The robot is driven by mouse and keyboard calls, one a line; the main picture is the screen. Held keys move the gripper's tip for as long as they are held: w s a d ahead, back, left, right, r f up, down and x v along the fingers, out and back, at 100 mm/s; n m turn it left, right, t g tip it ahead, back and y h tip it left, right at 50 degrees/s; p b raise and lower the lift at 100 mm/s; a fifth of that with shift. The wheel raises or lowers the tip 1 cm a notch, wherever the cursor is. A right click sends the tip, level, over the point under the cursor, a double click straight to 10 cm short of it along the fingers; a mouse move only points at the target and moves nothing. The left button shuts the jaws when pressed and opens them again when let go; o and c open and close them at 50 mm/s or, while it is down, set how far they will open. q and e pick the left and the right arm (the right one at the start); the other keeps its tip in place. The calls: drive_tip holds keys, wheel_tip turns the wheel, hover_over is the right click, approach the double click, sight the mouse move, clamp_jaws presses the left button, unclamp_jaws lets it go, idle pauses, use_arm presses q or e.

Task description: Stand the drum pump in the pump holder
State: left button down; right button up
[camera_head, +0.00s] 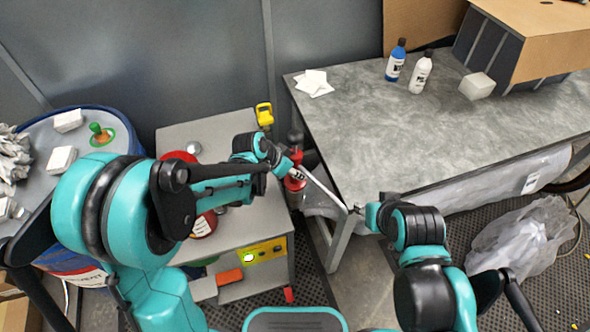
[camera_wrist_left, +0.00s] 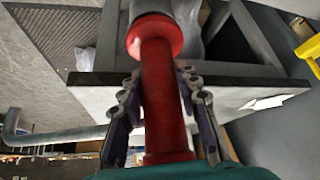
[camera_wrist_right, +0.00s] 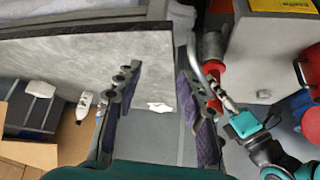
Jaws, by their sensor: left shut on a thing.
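The drum pump, with a red body and bent grey spout, is in my left gripper (camera_head: 284,163), between the cart and the grey table. In the left wrist view the fingers close on both sides of its red shaft (camera_wrist_left: 160,95); a wider red collar lies beyond them, and the grey spout (camera_wrist_left: 50,135) sticks out left. In the head view the spout (camera_head: 325,189) points towards my right gripper (camera_head: 358,209). My right gripper's fingers (camera_wrist_right: 160,80) are apart in its wrist view, with the spout (camera_wrist_right: 203,72) close to the right finger. I cannot make out the pump holder.
A blue drum (camera_head: 125,125) is at far left. Plastic sheeting (camera_head: 520,240) lies on the right floor.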

use_arm(q)
drive_tip(key=shift+f+b, duration=0.55)
drive_tip(key=shift+f, duration=0.05)
drive_tip(key=c, duration=1)
unclamp_jaws()
drive_tip(key=v, duration=1.2)
drive_tip(key=s+a+n+t+y, duration=0.1)
drive_tip(key=s+a+n, duration=0.2)
drive_tip(key=s+a, duration=0.1)
drive_tip(key=s+a+r+n+t+y, duration=0.1)
drive_tip(key=s+a+n+y, duration=0.1)
drive_tip(key=s, duration=0.4)
drive_tip(key=s+a+n+t+y, duration=0.1)
drive_tip(key=s+a+n+y, duration=0.1)
drive_tip(key=s+a+n, duration=0.2)
drive_tip(key=shift+s+a+r+n, duration=0.1)
drive_tip(key=shift+s+a+n, duration=0.15)
drive_tip(key=shift+a, duration=0.4)
drive_tip(key=shift+s+a+r+n, duration=0.15)
drive_tip(key=shift+s+a, duration=0.05)
drive_tip(key=shift+a, duration=0.5)
